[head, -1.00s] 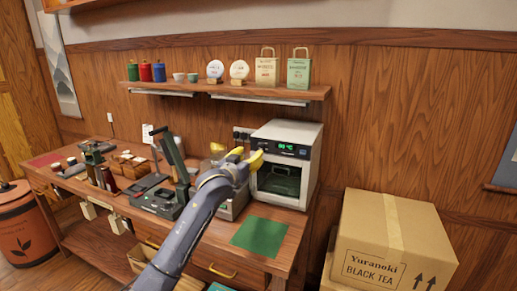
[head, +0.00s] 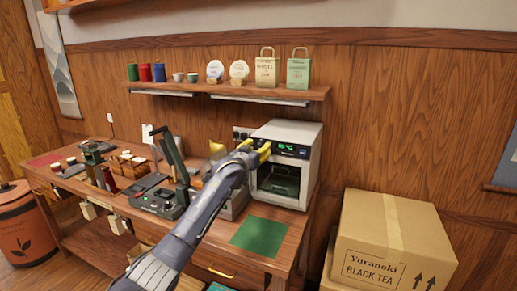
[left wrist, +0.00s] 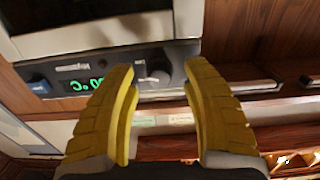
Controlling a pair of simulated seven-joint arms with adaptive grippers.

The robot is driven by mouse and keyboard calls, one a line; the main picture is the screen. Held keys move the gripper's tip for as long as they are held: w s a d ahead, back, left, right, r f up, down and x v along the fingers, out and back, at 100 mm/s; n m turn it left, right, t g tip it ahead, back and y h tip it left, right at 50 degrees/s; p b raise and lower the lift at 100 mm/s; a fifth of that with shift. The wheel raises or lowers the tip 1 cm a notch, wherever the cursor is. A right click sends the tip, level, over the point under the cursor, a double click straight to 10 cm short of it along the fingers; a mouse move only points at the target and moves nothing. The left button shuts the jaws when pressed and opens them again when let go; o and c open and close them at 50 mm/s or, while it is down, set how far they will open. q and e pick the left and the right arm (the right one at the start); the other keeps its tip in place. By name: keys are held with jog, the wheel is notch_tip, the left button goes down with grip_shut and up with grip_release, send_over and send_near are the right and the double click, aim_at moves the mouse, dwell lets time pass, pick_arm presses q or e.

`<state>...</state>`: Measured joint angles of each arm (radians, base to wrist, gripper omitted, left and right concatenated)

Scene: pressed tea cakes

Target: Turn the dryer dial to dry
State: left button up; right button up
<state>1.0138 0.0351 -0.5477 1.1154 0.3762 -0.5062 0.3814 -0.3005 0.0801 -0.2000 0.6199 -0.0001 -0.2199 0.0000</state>
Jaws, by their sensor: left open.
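The dryer (head: 312,150) is a white box with a dark front panel and a green lit display (head: 286,147). In the left wrist view the panel appears upside down, with the display (left wrist: 87,86) and a dark round dial (left wrist: 154,70) beside it. My left gripper (head: 257,148) has yellow fingers and is at the panel's left end. In the left wrist view its open fingers (left wrist: 163,66) stand either side of the dial; I cannot tell whether they touch it. In the head view the gripper covers the dial. The right gripper is not in view.
A green mat (head: 259,237) lies on the bench in front of the dryer. A black press-like device (head: 166,200) stands to the left. A shelf (head: 225,90) with tins and bags hangs above. A cardboard box (head: 392,245) stands right of the bench.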

pick_arm(q)
jog(key=shift+c, duration=0.6)
grip_shut()
